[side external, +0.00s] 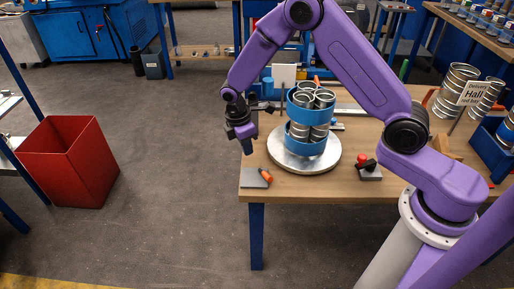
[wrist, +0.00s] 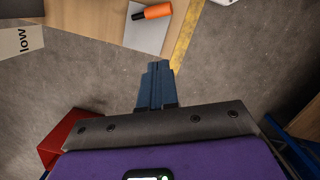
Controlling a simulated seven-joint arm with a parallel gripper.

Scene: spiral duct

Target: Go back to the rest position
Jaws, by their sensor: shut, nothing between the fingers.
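My gripper (side external: 247,150) hangs at the left edge of the wooden table (side external: 350,185) in the side view, pointing down. Its fingers are together with nothing between them. In the wrist view my gripper (wrist: 157,66) shows two blue-grey fingers pressed together above the grey floor. To its right in the side view, a round silver plate (side external: 290,164) bears a blue holder (side external: 305,111) with several shiny metal duct pieces (side external: 323,97). The gripper is apart from the holder and the plate.
An orange-handled tool (side external: 265,176) lies at the table's front left corner; its handle shows in the wrist view (wrist: 153,12). A small box with a red button (side external: 362,160) is near the front edge. A red bin (side external: 68,160) stands on the floor at left. Floor between is clear.

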